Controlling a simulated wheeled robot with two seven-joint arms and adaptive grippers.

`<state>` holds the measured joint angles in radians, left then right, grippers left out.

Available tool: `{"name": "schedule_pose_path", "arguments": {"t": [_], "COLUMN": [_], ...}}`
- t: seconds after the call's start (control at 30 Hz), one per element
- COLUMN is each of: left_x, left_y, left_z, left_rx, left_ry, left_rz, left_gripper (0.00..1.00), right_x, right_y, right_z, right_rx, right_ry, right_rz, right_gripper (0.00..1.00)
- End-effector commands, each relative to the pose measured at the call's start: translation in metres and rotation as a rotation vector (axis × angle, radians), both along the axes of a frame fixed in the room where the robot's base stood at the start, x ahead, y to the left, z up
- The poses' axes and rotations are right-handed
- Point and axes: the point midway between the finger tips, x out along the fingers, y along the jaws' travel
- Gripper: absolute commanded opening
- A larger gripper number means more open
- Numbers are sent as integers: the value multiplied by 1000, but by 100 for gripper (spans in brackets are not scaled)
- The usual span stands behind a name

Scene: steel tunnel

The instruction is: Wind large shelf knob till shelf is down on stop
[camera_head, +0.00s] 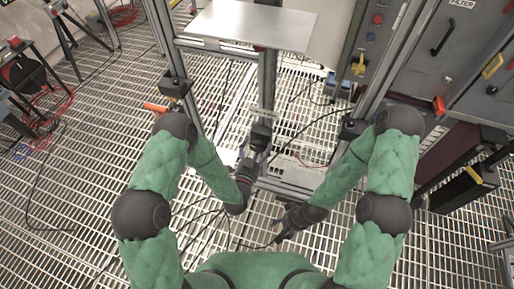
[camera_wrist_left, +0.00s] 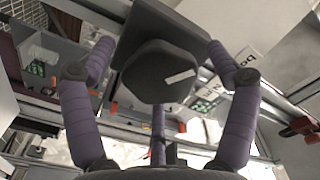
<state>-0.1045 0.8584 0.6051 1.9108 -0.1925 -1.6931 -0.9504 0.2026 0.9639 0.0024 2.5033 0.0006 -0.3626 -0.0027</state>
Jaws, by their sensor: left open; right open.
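The large shelf knob (camera_wrist_left: 158,74) is dark and many-sided, with a white stripe on its face tilted up to the right. In the head view the dark knob block (camera_head: 261,133) sits on the middle post. My left gripper (camera_head: 256,156) is just below it; in the wrist view its purple fingers (camera_wrist_left: 160,52) stand open on either side of the knob, with gaps visible. The shelf (camera_head: 250,24) is a flat grey plate at the top of the frame. The stop cannot be made out. My right gripper (camera_head: 282,226) is open and empty, low over the grating.
Dark clamps sit on the left post (camera_head: 174,86) and right post (camera_head: 352,128). An orange handle (camera_head: 155,107) is at the left. A control panel (camera_head: 372,45) and grey cabinets (camera_head: 450,50) stand right. Cables lie on the grated floor (camera_head: 85,175), which is open at left.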

Motion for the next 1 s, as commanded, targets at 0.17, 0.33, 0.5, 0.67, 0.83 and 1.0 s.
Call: {"name": "schedule_pose_path", "arguments": {"t": [0.17,0.33,0.5,0.67,0.83,1.0], "left_x": [0,0,0,0,0,1], "left_y": [0,0,0,0,1,1], "left_z": [0,0,0,0,0,1], "left_rx": [0,0,-6,-40,-126,-258], "left_ry": [0,-1,1,12,40,81], "left_rz": [0,1,1,1,2,2], "left_gripper": [61,31,31,31,31,31], "right_x": [0,0,0,0,0,0], "right_y": [0,0,0,0,0,0], "right_z": [0,0,0,0,0,0], "right_rx": [0,0,0,0,0,0], "right_ry": [0,0,0,0,0,0], "right_rz": [0,0,0,0,0,0], "right_gripper": [61,61,61,61,61,61]}}
